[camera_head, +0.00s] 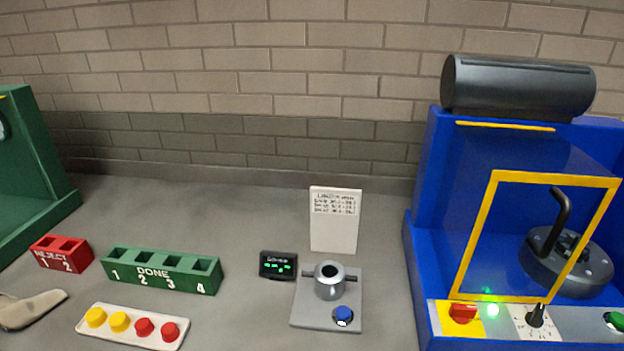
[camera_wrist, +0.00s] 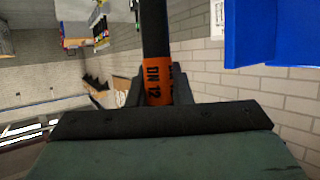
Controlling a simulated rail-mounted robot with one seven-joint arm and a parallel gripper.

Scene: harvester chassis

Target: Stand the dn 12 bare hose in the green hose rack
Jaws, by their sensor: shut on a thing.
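The dn 12 bare hose (camera_wrist: 155,35) shows in the wrist view as a black tube with an orange band lettered "DN 12". My gripper (camera_wrist: 158,88) is shut on it at the orange band, and the hose runs up out of the picture. The lower part is hidden by the gripper body. Neither shows clearly in the head view. The green hose rack (camera_head: 160,287), lettered "DONE" and numbered 1 to 4, stands on the bench left of centre in the head view. Its openings look empty.
A red "REJECT" rack (camera_head: 62,270) stands left of the green rack. A tray of yellow and red caps (camera_head: 132,338) lies in front. A grey fixture (camera_head: 328,318), small display (camera_head: 278,265) and white card (camera_head: 335,220) stand right. A blue machine (camera_head: 425,225) fills the right side.

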